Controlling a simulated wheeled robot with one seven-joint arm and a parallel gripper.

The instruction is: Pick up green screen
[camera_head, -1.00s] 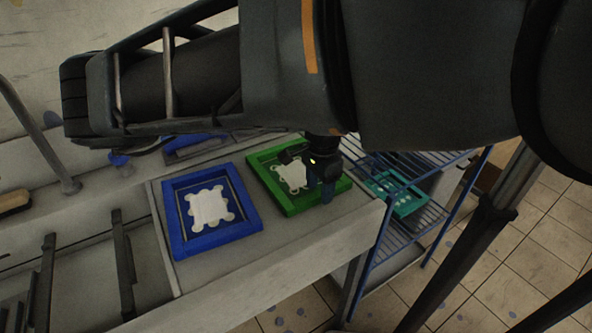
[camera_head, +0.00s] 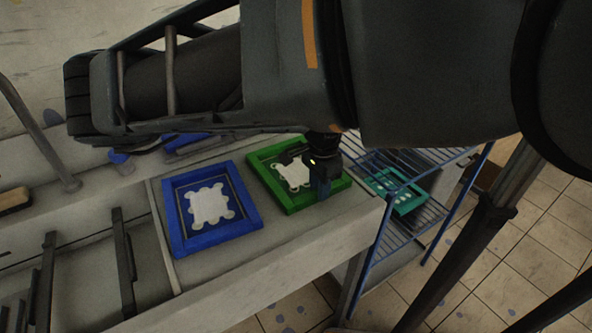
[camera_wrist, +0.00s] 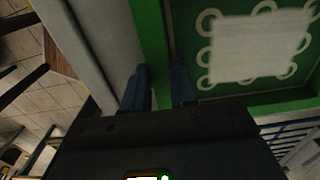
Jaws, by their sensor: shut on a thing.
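The green screen (camera_head: 283,202) is a square green frame with a pale printed pattern, lying on the counter in the head view. In the wrist view the green screen (camera_wrist: 152,45) fills the upper right. My gripper (camera_head: 320,184) is at the frame's right side. In the wrist view my gripper (camera_wrist: 160,88) has one blue finger on each side of the green frame edge and is shut on it. My gripper and arm hide part of the frame's far and right sides in the head view.
A blue screen (camera_head: 174,229) lies left of the green one on the counter (camera_head: 330,232). A blue wire rack (camera_head: 400,236) stands to the right, with a teal frame (camera_head: 413,206) on it. A brush (camera_head: 14,200) is at the far left.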

